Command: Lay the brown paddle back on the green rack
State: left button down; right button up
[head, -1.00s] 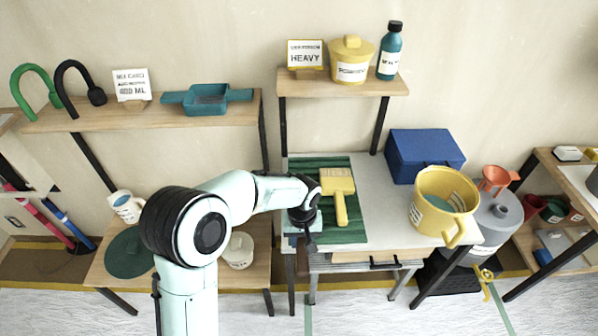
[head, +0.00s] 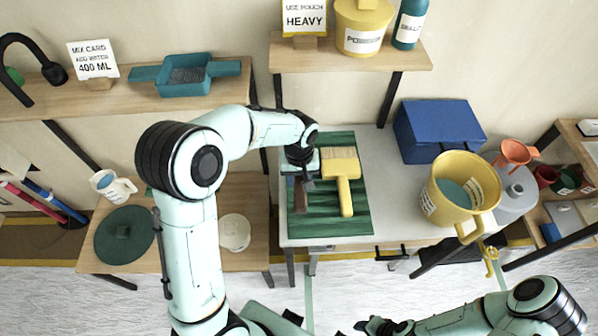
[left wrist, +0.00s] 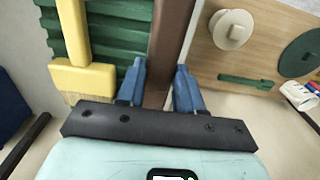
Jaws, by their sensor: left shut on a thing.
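The brown paddle (head: 300,195) is between the fingers of my left gripper (head: 304,178), which is shut on it. In the left wrist view, the paddle (left wrist: 172,40) runs away between the two blue fingers (left wrist: 159,88), along the edge of the ribbed green rack (left wrist: 120,28). In the head view it is over the left part of the green rack (head: 325,221); I cannot tell whether it touches. A yellow brush (head: 344,185) lies on the rack, right of the paddle. My right arm enters at the bottom right; its end (head: 375,326) is partly cut off.
The rack lies on a light table (head: 385,215). A blue box (head: 438,130) and a yellow bucket (head: 430,205) stand to the right. A lower wooden table (head: 255,195) is at left, with a white lidded pot (head: 234,231). A shelf (head: 350,55) hangs behind.

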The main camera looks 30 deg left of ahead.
pick_arm(q)
jog(key=shift+s+d, duration=0.1)
pick_arm(e)
jog(key=shift+s, duration=0.1)
pick_arm(q)
jog(key=shift+r, duration=0.1)
pick_arm(e)
jog(key=shift+f, duration=0.1)
pick_arm(q)
notch_tip(320, 180, down, 7)
jog(key=b, duration=0.4)
jog(key=shift+r, duration=0.1)
jog(key=shift+f+b, duration=0.3)
jog(key=shift+f, duration=0.1)
pick_arm(e)
jog(key=s+f, duration=0.3)
jog(key=f, duration=0.2)
jog(key=shift+s+f, duration=0.2)
pick_arm(q)
jog(key=shift+f+b, duration=0.4)
jog(key=shift+f, duration=0.25)
pick_arm(e)
jog(key=shift+s+f+g, duration=0.2)
jog(key=shift+f+g, duration=0.1)
jog(key=shift+f, duration=0.15)
pick_arm(q)
jog(key=c, duration=0.7)
grip_release()
jog(key=shift+o, duration=0.2)
